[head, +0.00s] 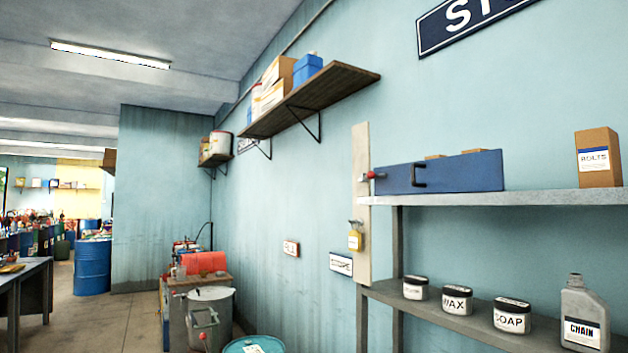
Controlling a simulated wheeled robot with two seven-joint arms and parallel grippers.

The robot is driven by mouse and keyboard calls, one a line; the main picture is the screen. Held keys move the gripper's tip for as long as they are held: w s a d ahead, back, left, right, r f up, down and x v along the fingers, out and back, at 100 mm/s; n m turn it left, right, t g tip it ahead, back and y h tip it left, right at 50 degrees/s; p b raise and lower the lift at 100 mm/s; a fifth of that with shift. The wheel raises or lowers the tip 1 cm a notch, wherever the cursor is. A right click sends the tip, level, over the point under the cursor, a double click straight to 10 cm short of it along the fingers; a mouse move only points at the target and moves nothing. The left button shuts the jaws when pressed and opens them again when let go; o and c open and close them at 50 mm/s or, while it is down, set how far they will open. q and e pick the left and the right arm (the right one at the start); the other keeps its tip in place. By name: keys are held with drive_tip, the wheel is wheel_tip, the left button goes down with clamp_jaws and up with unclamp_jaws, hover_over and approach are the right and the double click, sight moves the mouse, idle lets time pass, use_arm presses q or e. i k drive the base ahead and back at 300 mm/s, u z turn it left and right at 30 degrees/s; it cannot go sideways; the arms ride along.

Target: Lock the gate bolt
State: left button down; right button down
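I cannot make out a gate or a gate bolt for certain in the head view. A pale vertical board (361,270) stands against the wall at the left end of the shelves. A small red-knobbed fitting (371,176) sits on its upper part, beside the left end of a long blue box with a dark handle (455,172). Neither of my grippers is in view.
The grey upper shelf (520,197) holds a brown bolts carton (598,158). The lower shelf (450,322) holds several jars and a grey chain bottle (585,315). A metal drum (210,318) stands left of the shelves. Open floor (95,325) lies at the left.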

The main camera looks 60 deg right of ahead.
sight(371, 175)
drive_tip(key=i, duration=1.05)
drive_tip(key=z, duration=1.15)
drive_tip(key=i, duration=0.95)
drive_tip(key=z, duration=1.05)
